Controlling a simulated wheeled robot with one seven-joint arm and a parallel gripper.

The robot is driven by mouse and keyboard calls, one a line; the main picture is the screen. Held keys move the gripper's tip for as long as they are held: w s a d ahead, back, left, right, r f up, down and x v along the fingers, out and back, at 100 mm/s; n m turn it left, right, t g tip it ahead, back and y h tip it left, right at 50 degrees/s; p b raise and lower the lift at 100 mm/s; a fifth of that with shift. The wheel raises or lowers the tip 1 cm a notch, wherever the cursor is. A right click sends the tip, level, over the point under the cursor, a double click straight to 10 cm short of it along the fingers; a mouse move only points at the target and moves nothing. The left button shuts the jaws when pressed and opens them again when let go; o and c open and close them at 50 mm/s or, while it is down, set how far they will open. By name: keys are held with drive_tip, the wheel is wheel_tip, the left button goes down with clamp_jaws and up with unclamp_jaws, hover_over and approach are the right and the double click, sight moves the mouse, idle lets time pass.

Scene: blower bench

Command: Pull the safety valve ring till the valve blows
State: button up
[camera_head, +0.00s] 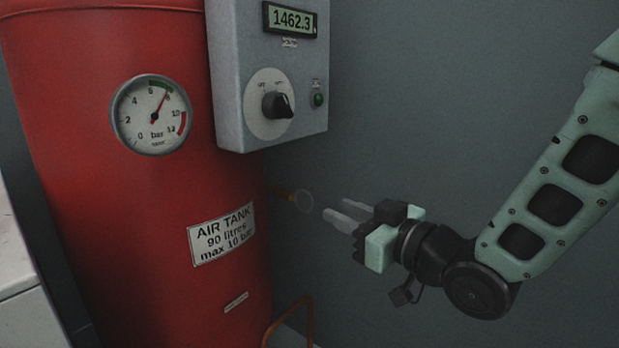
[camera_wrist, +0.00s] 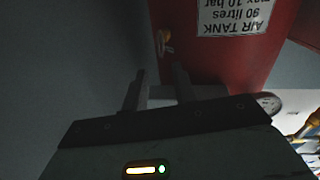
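The safety valve (camera_head: 280,193) is a small brass fitting on the right side of the red air tank (camera_head: 100,240). Its pull ring (camera_head: 304,201) sits at the valve's outer end, facing my gripper. In the wrist view the ring (camera_wrist: 164,42) shows ahead of the fingertips. My gripper (camera_head: 336,213) is just right of the ring and slightly below it in the head view. Its two fingers are apart with nothing between them. They do not appear to touch the ring. The wrist view also shows the open fingers (camera_wrist: 159,74).
A grey control box (camera_head: 230,60) with a dark knob (camera_head: 278,105), a green lamp and a display reading 1462.3 hangs above the valve. The pressure gauge (camera_head: 151,115) needle stands past 6 bar. A copper pipe (camera_head: 290,322) bends below. The grey wall behind is bare.

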sight(311, 199)
drive_tip(key=p+x, duration=0.1)
drive_tip(key=x, duration=0.8)
